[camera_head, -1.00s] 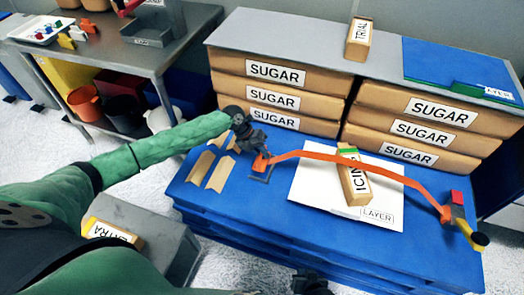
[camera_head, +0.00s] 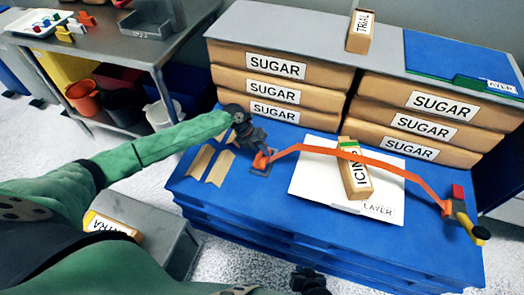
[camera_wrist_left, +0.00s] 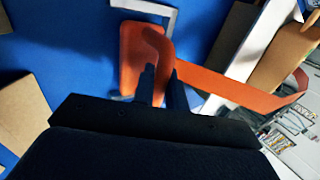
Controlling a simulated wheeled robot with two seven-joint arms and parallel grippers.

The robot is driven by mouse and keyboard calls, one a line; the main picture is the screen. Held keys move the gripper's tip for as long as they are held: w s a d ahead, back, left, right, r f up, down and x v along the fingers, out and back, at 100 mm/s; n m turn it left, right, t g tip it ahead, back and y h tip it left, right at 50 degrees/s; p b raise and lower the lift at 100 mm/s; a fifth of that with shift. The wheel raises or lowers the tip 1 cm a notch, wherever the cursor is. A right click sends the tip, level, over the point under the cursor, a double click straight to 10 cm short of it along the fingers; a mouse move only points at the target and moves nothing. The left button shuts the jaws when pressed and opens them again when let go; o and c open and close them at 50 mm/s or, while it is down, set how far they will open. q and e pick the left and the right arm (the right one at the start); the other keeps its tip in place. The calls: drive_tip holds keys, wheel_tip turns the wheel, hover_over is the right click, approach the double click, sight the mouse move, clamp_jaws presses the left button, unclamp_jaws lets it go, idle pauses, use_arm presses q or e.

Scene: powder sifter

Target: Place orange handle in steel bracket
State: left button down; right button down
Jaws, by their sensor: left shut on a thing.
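My left gripper (camera_head: 258,151) is shut on the orange handle (camera_head: 263,160) at the left end of a long orange strap (camera_head: 370,160). The steel bracket (camera_head: 257,171) is a small grey frame on the blue platform, under and around the handle. In the left wrist view the orange handle (camera_wrist_left: 135,55) stands between the dark fingers (camera_wrist_left: 160,85), with the grey bracket edge (camera_wrist_left: 145,6) showing beyond it. I cannot tell whether the handle is seated in the bracket or just above it. My right gripper (camera_head: 310,280) shows only partly at the bottom edge; its jaws are unclear.
The strap passes over an icing box (camera_head: 354,180) on a white sheet (camera_head: 310,190). Its right end meets a red, yellow and black piece (camera_head: 465,217). Tan angled strips (camera_head: 210,165) lie left of the bracket. Stacked sugar bags (camera_head: 280,92) stand behind.

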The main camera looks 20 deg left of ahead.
use_arm(q)
drive_tip(key=shift+f+b, duration=0.5)
drive_tip(key=shift+f, duration=0.05)
use_arm(e)
drive_tip(key=shift+w+f, duration=0.1)
drive_tip(key=shift+f, duration=0.4)
use_arm(q)
drive_tip(key=c, duration=1.3)
unclamp_jaws()
drive_tip(key=shift+c, duration=0.2)
use_arm(e)
drive_tip(key=shift+s, duration=0.2)
use_arm(q)
drive_tip(key=shift+a+r, duration=0.3)
drive_tip(key=shift+r, duration=0.05)
drive_tip(key=v, duration=0.7)
use_arm(e)
wheel_tip(320, 180, down, 2)
drive_tip(key=shift+s+f, duration=0.1)
